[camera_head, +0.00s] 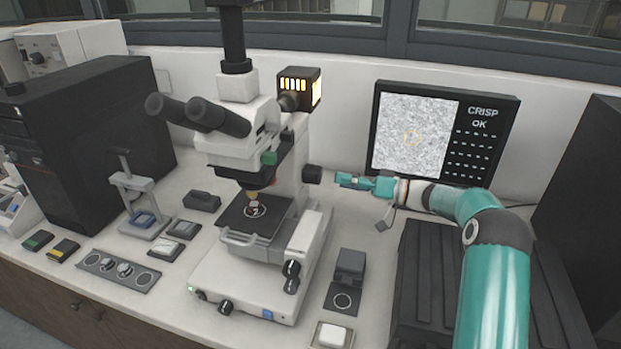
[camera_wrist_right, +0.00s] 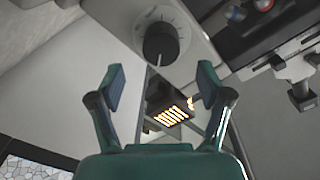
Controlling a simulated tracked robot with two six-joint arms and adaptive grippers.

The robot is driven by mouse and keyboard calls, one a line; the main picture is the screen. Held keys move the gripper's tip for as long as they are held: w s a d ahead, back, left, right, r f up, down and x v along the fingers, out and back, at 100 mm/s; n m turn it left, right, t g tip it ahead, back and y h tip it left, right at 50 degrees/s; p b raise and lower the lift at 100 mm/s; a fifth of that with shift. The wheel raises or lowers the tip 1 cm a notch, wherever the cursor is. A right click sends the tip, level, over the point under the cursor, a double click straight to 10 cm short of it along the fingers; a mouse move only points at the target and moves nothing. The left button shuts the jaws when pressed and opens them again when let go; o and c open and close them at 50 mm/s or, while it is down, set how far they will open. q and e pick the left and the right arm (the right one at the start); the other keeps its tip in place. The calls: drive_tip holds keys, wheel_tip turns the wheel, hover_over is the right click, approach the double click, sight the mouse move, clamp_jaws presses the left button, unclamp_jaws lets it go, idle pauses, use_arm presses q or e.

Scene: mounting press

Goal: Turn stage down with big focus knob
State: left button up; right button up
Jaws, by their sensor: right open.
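The white microscope (camera_head: 300,215) stands at the middle of the bench in the head view. Its black stage (camera_head: 230,214) bears a small round sample under the objective. A large dark knob (camera_head: 312,174) sticks out from the right side of the microscope's column. In the right wrist view a dark knob (camera_wrist_right: 160,42) with a pale graduated ring lies ahead of the fingers. My right gripper (camera_head: 352,181) is just right of the column knob, apart from it. In the wrist view its fingers (camera_wrist_right: 160,85) are spread, with nothing between them. My left gripper is not in view.
A glowing lamp housing (camera_head: 299,88) sits behind the column. A monitor (camera_head: 445,132) stands behind my right arm.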

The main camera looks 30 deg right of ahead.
sight(320, 176)
drive_tip(key=p+x, duration=0.1)
drive_tip(key=x, duration=0.5)
drive_tip(key=shift+w+a+p, duration=0.3)
drive_tip(key=shift+w, duration=0.15)
drive_tip(key=c, duration=1)
drive_tip(key=shift+d, duration=0.2)
drive_tip(key=shift+c, duration=0.9)
drive_tip(key=shift+a, duration=0.15)
drive_tip(key=shift+n, duration=0.3)
